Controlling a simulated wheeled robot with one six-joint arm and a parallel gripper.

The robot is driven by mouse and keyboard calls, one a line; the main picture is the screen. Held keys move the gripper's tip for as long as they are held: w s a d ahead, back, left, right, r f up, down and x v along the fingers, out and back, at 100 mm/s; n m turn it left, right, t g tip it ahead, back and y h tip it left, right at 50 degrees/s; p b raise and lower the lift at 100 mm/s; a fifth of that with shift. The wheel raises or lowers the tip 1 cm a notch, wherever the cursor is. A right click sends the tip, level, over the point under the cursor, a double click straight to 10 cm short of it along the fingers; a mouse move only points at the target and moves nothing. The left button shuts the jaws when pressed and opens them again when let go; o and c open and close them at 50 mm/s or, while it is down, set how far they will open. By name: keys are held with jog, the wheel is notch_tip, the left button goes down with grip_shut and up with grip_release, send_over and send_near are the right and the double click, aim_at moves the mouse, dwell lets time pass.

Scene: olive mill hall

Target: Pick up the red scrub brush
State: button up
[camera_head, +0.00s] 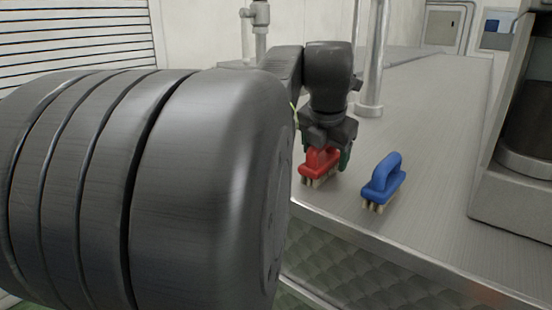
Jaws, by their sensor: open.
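The red scrub brush (318,162) stands bristles down on the metal counter (425,130), near its front edge. Its top is partly hidden by my gripper (328,146). My gripper is open and points down right over the brush, with its fingers around or just beside the handle; I cannot tell which. I cannot tell whether the fingers touch the brush.
A blue scrub brush (383,181) stands close by to the right. A vertical metal pipe (373,65) rises behind my gripper. A large machine (520,150) stands at the right. The counter between the blue brush and that machine is clear.

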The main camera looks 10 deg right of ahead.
jog(key=c, duration=1.1)
jog(key=shift+c, duration=0.2)
notch_tip(320, 180, up, 10)
jog(key=shift+r, duration=0.1)
jog(key=o, duration=0.3)
jog(key=shift+c, duration=1.1)
